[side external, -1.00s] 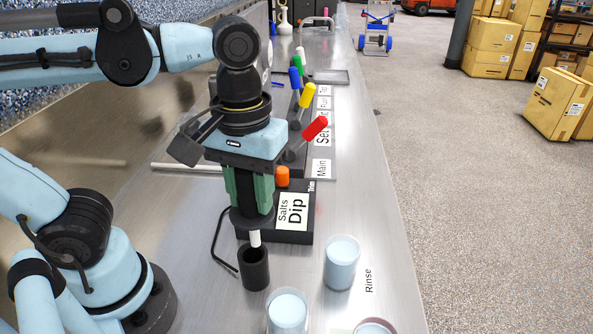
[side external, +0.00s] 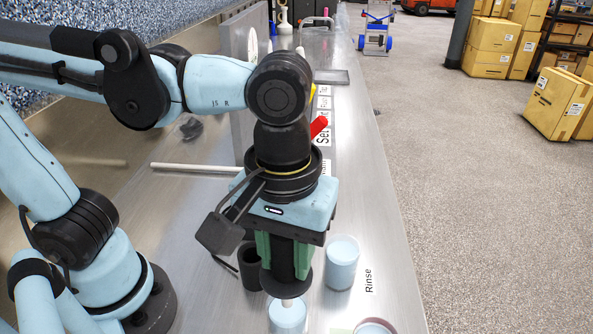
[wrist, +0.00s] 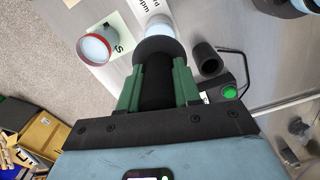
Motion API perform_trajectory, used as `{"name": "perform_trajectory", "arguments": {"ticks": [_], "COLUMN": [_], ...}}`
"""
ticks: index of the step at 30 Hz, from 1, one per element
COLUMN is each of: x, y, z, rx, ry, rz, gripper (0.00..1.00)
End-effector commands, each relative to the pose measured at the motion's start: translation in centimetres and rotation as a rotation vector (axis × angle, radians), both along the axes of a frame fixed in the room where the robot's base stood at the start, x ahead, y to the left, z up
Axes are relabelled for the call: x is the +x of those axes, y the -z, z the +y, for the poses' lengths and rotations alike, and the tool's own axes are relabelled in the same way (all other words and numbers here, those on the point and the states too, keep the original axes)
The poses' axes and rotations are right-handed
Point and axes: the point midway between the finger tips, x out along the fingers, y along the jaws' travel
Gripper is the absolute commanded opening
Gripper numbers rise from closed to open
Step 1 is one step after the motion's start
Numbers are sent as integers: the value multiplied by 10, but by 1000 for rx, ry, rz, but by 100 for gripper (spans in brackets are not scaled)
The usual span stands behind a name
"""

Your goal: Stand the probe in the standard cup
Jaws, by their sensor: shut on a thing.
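My gripper (side external: 286,257) has green fingers shut on the probe, a black body with a wide dark disc (side external: 287,288) and a white lower end (side external: 288,302). The probe hangs about upright. In the wrist view the probe's black body (wrist: 157,88) is between the fingers. Its white end overlaps the mouth of a pale cup (side external: 288,321) in the side view; I cannot tell whether it is inside. In the wrist view this cup (wrist: 160,27) is partly behind the disc, beside a label ending "rd" and "ppm", which fits the standard cup.
The black tube holder (side external: 250,268) stands empty to the left. The rinse cup (side external: 342,262) is close on the right. A red-rimmed cup (wrist: 96,48) stands near the bench edge. A pale rod (side external: 195,168) lies behind. My arm hides most of the dip unit.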

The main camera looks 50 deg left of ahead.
Motion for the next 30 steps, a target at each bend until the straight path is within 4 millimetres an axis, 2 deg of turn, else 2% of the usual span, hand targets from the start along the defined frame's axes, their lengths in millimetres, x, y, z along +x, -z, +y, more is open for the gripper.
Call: {"name": "perform_trajectory", "arguments": {"ticks": [18, 30], "x": [1, 0], "y": [53, 64], "z": [0, 0], "rx": [0, 0], "ry": [0, 0], "rz": [0, 0], "gripper": [2, 2]}}
